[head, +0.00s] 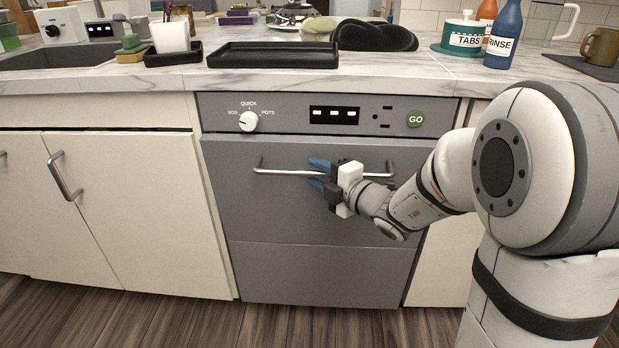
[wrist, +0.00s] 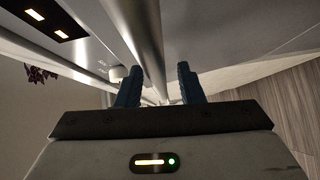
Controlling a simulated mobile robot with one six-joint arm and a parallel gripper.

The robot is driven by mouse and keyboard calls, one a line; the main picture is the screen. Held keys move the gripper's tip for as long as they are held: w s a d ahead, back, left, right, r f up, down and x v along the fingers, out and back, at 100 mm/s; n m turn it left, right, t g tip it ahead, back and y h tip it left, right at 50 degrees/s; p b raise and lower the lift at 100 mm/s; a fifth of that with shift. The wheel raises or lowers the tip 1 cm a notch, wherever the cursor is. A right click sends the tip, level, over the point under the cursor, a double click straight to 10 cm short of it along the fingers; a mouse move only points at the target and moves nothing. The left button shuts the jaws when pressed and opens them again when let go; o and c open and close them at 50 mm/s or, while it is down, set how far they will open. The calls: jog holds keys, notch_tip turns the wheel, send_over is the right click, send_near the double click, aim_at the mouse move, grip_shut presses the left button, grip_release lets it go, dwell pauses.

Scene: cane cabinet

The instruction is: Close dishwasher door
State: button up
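The dishwasher door (head: 310,215) is a grey front panel in the head view. It stands upright and looks flush, or nearly so, under the control panel (head: 375,115); I cannot tell whether it is latched. A silver bar handle (head: 285,171) runs across its upper part. My gripper (head: 312,173) is at the handle's middle, with one blue finger above the bar and one below. In the wrist view, the fingers of my gripper (wrist: 160,85) are apart, and the handle bar (wrist: 138,40) runs between them. Contact with the bar is not clear.
White cabinets (head: 130,210) flank the dishwasher. The marble counter (head: 330,80) above holds a black tray (head: 272,56), a dark oven mitt (head: 375,37), a tabs jar (head: 466,36) and a blue rinse bottle (head: 503,38). The wooden floor (head: 280,325) in front is clear.

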jog(key=shift+w+a, duration=0.1)
jog(key=shift+a, duration=0.05)
jog(key=shift+c, duration=0.2)
grip_shut()
dwell(0.3)
